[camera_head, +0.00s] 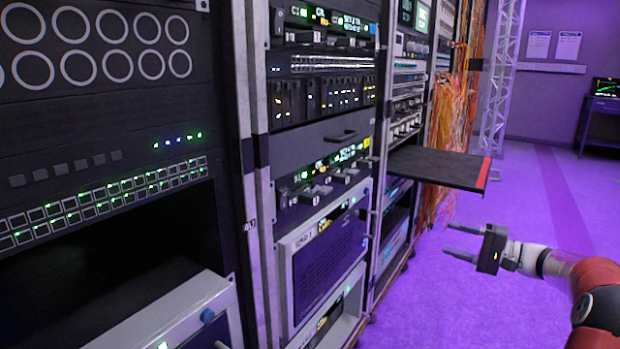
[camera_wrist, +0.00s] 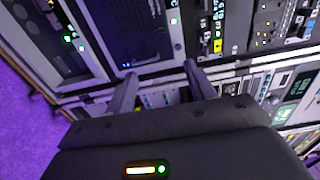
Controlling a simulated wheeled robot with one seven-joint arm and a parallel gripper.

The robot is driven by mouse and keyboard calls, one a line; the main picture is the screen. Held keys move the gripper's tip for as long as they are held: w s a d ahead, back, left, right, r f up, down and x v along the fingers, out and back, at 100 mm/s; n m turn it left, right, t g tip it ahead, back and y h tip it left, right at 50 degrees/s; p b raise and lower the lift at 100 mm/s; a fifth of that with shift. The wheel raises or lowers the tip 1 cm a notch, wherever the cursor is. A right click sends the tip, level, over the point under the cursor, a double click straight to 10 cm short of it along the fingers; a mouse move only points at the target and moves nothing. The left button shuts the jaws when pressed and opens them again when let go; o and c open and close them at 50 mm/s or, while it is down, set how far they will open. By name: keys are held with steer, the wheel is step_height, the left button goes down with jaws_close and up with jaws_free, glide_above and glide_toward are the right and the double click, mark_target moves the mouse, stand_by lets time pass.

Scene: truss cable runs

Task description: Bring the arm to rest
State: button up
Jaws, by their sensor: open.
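My gripper (camera_head: 462,243) is at the right of the head view, with its two dark fingers pointing left toward the equipment racks. The fingers are apart and nothing is between them. It is in the air in front of the racks, lower in the picture than the black pull-out shelf. In the wrist view my gripper (camera_wrist: 160,85) shows its two fingers spread, with rack panels beyond them. I see no contact between the fingers and the racks.
A black shelf (camera_head: 436,166) with a red edge juts out from the racks. Orange cables (camera_head: 455,100) hang behind it. A metal truss (camera_head: 499,75) stands farther back. The purple floor (camera_head: 540,205) is clear at the right. A small table (camera_head: 602,108) holds a screen.

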steer(key=s+a+r+n+g+h+p, duration=0.1)
steer(key=s+a+n+g+h, duration=0.15)
steer(key=s+a, duration=0.6)
steer(key=s+a+r+n+g+h, duration=0.15)
steer(key=s+a+g+h, duration=0.3)
steer(key=a, duration=0.75)
steer(key=s+f+n+t+h+p, duration=0.2)
steer(key=s+h, duration=0.6)
steer(key=s, duration=1.7)
steer(key=shift+n+t, duration=0.3)
steer(key=shift+n, duration=0.2)
steer(key=shift+w, duration=0.1)
steer(key=shift+c, duration=0.2)
